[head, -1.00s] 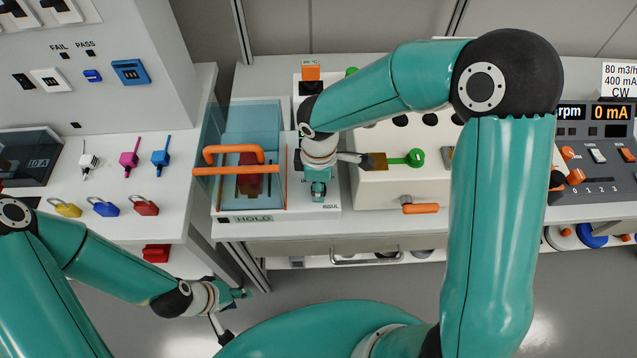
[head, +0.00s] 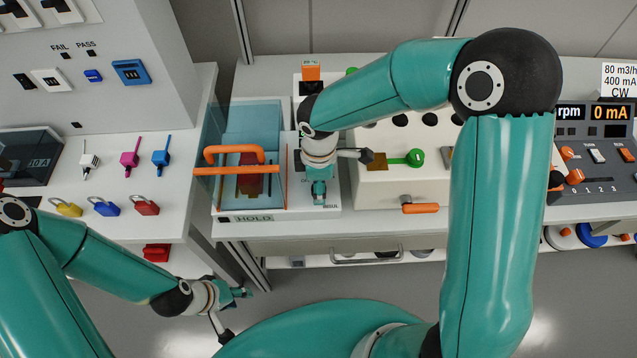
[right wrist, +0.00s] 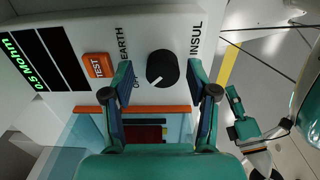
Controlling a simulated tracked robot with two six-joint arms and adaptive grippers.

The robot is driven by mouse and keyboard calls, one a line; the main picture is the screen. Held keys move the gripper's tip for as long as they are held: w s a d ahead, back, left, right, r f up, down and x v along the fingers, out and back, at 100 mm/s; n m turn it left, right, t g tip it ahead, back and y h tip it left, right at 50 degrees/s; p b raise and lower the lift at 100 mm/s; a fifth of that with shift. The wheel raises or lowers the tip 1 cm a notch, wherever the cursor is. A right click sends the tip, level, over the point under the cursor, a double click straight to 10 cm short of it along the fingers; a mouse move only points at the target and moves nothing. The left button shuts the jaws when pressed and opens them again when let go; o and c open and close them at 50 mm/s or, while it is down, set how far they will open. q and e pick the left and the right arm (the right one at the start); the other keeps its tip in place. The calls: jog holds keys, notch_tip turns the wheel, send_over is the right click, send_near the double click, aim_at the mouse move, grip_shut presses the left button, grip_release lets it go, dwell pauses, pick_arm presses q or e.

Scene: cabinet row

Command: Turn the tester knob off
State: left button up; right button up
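The tester knob (right wrist: 162,67) is round and black, set in the white tester panel (head: 325,203) beside the printed words EARTH, OFF and INSUL. Its white mark points down and left in the right wrist view, towards the partly hidden OFF label. My right gripper (right wrist: 163,82) is open, one finger on each side of the knob, with a gap visible to it. In the head view my right gripper (head: 319,193) hides the knob. My left gripper (head: 241,293) is low at left, away from the tester, and its opening is unclear.
An orange TEST button (right wrist: 98,65) and a display (right wrist: 30,62) reading 0.5 MOhm are beside the knob. A clear-lidded box with an orange handle (head: 234,150) stands left of my right gripper. A cream box (head: 400,180) stands right of it.

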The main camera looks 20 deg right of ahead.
jog(key=shift+s, duration=0.1)
notch_tip(320, 180, up, 12)
dwell(0.7)
jog(key=shift+f, duration=0.15)
